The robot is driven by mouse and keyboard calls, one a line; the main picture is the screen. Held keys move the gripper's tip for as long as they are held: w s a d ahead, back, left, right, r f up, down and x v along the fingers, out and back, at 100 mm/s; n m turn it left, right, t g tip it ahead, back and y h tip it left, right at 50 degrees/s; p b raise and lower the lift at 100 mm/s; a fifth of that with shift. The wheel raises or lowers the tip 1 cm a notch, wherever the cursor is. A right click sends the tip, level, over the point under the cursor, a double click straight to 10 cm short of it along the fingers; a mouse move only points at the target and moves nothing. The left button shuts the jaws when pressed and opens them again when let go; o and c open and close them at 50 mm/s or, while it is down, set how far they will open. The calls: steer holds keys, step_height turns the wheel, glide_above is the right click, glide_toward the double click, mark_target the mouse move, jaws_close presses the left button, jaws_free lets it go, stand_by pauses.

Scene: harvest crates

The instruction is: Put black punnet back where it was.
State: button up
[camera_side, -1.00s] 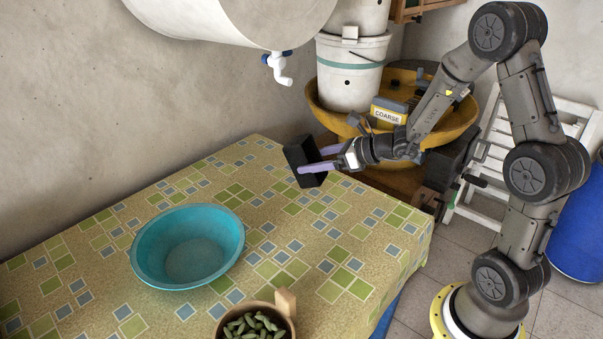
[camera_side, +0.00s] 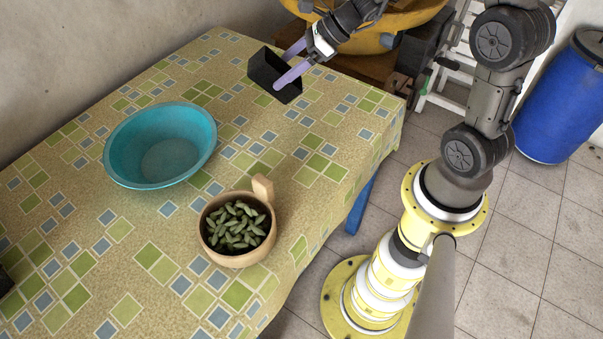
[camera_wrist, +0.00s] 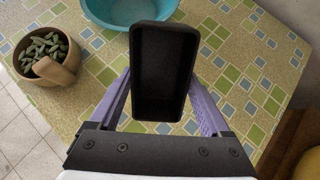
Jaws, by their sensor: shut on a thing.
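The black punnet (camera_side: 275,75) is an empty dark rectangular tub near the far right part of the table. My gripper (camera_side: 284,68) is shut on it, with one purple finger on each side. In the wrist view the punnet (camera_wrist: 163,70) fills the middle, its open side facing the camera, between the purple fingers (camera_wrist: 160,85). The punnet looks tilted in the side view. It appears to be held over the cloth, but I cannot tell the gap beneath it.
A teal bowl (camera_side: 160,148) stands left of the punnet. A wooden pot (camera_side: 237,232) of green pods stands nearer the front edge. A dark object (camera_side: 5,281) is cut off at the left edge. The patterned table (camera_side: 120,260) has free cloth between them.

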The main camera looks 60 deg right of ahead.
steer(key=s+a+f+n+g, duration=0.1)
steer(key=s+a+n+g, duration=0.4)
steer(key=s, duration=0.3)
steer(key=s+a+f+n+g, duration=0.1)
steer(key=s+a+n+g, duration=0.3)
steer(key=s+n, duration=0.35)
steer(key=s+d+r+n+h, duration=0.1)
steer(key=s+d+n+h, duration=0.4)
steer(key=s+n, duration=0.75)
steer(key=w+a+f+n, duration=0.1)
steer(key=w+a+f, duration=0.1)
steer(key=w, duration=0.3)
steer(key=w+a+f+n+t, duration=0.1)
steer(key=w+a+f, duration=0.1)
steer(key=w+f, duration=0.2)
steer(key=w+a+f+n+h, duration=0.1)
steer(key=w+a+f, duration=0.1)
steer(key=w, duration=0.5)
steer(key=shift+a+f, duration=0.2)
steer(key=shift+f, duration=1.85)
steer(key=shift+f, duration=0.1)
